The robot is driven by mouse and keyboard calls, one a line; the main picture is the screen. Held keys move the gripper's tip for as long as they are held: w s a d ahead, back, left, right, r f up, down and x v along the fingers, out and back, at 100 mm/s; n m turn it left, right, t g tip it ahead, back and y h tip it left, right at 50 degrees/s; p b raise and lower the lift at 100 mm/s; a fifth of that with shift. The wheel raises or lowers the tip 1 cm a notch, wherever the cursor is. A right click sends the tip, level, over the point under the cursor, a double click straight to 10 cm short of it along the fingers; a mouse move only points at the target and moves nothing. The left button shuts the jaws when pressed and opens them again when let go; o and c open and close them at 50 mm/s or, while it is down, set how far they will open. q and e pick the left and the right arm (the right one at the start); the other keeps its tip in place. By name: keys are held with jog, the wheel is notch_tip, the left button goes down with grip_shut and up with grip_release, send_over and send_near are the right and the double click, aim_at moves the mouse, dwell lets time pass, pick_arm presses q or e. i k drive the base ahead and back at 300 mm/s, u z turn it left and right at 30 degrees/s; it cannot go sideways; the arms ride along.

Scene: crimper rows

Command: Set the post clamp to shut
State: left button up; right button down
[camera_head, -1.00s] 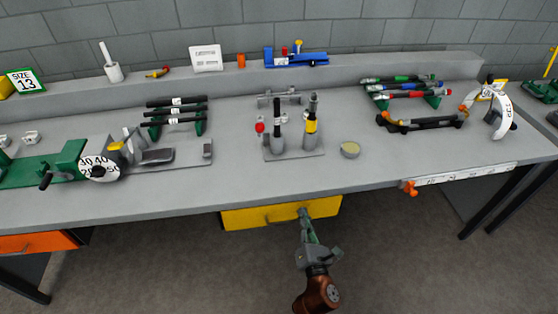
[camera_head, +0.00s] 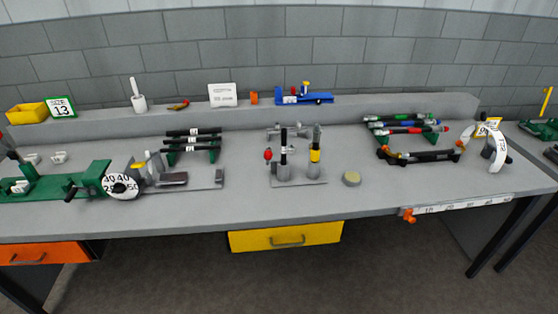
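A grey base plate (camera_head: 299,181) near the middle of the bench carries two upright posts. The left one is a black post (camera_head: 283,150) with a red knob (camera_head: 267,154) at its left side. The right one is a grey post (camera_head: 315,158) with a yellow band. A grey bracket (camera_head: 289,130) stands just behind them. This looks like the post clamp, but no label confirms it, and I cannot tell whether it is open or shut. Neither of my grippers is in view.
The grey bench (camera_head: 215,210) is clear along its front. A green fixture with a number dial (camera_head: 120,186) is left; racks of rods (camera_head: 193,146) stand behind. A yellow drawer (camera_head: 285,237) is below the bench.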

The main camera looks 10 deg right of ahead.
aim_at(267, 155)
jog(key=u, duration=0.6)
jog(key=k, duration=0.1)
jog(key=z, duration=1.3)
jog(key=i, duration=0.7)
jog(key=u, duration=0.55)
jog(key=i, duration=0.7)
jog(key=u, duration=0.65)
